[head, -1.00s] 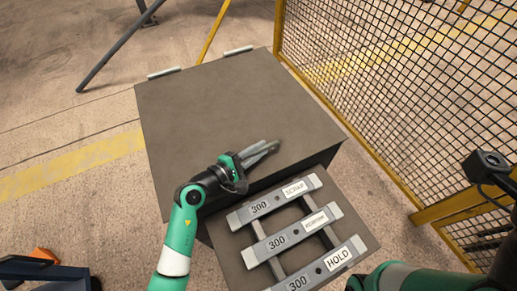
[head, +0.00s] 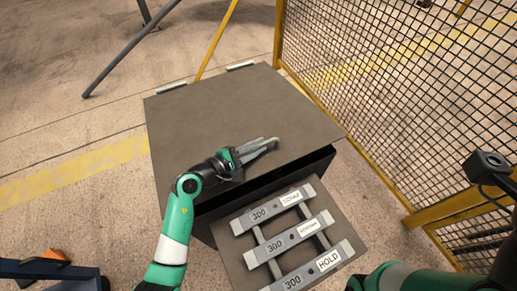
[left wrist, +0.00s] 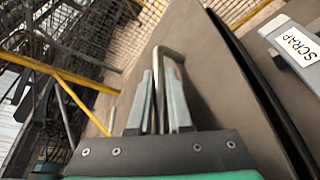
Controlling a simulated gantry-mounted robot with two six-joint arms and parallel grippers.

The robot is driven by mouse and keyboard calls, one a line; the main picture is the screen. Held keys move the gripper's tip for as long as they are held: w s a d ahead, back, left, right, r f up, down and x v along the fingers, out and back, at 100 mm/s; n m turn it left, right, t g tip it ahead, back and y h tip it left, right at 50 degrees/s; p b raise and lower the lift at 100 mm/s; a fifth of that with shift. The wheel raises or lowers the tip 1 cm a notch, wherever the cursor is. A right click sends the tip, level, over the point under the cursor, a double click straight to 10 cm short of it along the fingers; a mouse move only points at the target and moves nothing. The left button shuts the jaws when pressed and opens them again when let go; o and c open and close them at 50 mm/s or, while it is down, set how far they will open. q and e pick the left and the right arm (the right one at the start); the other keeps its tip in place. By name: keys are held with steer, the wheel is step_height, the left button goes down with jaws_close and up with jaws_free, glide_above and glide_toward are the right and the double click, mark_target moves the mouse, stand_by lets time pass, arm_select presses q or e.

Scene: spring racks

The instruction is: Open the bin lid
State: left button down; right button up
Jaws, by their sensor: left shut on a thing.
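The bin lid (head: 225,115) is a large flat grey-brown panel with two pale hinges along its far edge. My left gripper (head: 272,145) is over the lid near its front edge. In the left wrist view, its fingers (left wrist: 160,85) are shut on a bent metal handle (left wrist: 172,52) on the lid (left wrist: 205,65). In the head view, the gripper hides the handle. A dark gap (head: 318,167) shows under the lid's front edge, so the lid appears slightly raised. My right gripper is out of view.
A stand with several labelled grey bars (head: 290,232) is right in front of the bin; one label reads HOLD. A yellow-framed mesh fence (head: 400,90) runs along the right. An orange and dark blue object (head: 50,265) lies at lower left.

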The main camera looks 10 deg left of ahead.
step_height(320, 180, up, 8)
steer(key=p, duration=0.6)
arm_select(q)
steer(key=w+a+r+b, duration=0.1)
steer(key=w+a+r, duration=0.1)
steer(key=r, duration=0.5)
steer(key=w+a+r+n+b, duration=0.1)
steer(key=w+r, duration=0.3)
steer(key=r, duration=0.4)
steer(key=w+a+r+n+g+b, duration=0.1)
steer(key=w+a+r+b, duration=0.1)
steer(key=r, duration=0.5)
steer(key=shift+w+a+r, duration=0.4)
steer(key=shift+w+a, duration=0.3)
steer(key=shift+w, duration=0.25)
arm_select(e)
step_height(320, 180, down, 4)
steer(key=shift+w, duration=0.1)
arm_select(q)
steer(key=shift+r, duration=0.1)
steer(key=c, duration=1.2)
jaws_free()
steer(key=o, duration=0.4)
steer(key=shift+s, duration=0.1)
steer(key=shift+c, duration=0.2)
